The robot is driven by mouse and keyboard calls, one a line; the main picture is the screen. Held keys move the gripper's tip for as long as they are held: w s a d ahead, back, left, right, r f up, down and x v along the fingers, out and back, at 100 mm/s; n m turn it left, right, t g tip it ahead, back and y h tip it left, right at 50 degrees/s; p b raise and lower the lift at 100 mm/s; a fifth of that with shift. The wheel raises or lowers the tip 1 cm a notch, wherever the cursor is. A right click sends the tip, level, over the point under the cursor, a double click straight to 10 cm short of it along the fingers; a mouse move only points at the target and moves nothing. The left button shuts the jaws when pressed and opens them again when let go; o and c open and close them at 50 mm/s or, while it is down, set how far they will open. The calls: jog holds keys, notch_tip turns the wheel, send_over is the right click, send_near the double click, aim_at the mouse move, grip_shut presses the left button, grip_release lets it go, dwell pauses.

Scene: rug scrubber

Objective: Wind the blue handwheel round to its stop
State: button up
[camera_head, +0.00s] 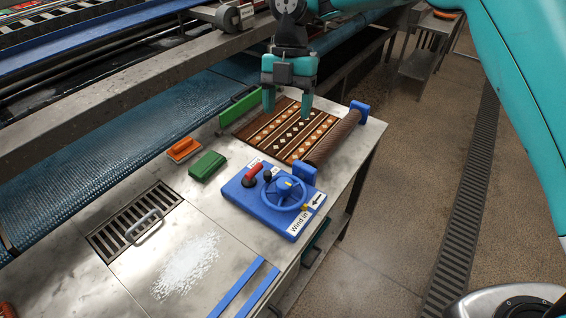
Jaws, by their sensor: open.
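The blue handwheel (284,192) sits on top of a blue control box (262,208) on the metal table. A label reading "Wind in" with an arrow is on the box's right side. A red-handled lever (253,171) stands at the box's left. A patterned brown rug (285,130) lies behind the box, with a brown roller (333,138) along its right edge between blue end brackets. My gripper (288,105) is open and empty above the rug, behind and apart from the handwheel.
An orange brush (184,149) and a green block (207,166) lie left of the box. A drain grate (130,222) with a handle, white powder (188,265) and blue strips (245,290) are nearer. A machine beam (130,75) runs behind.

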notch_tip(320, 180, down, 3)
jog(key=w+a+n+h+p, duration=0.1)
jog(key=w+n+p, duration=0.15)
jog(key=n, duration=0.25)
jog(key=b, duration=1.5)
send_near(285, 181)
notch_tip(285, 181, down, 3)
jog(key=shift+n, duration=0.4)
jog(key=x, duration=0.3)
jog(key=s+x, duration=0.1)
jog(key=x, duration=0.3)
jog(key=shift+s+f, duration=0.1)
jog(key=shift+s, duration=0.1)
jog(key=c, duration=0.9)
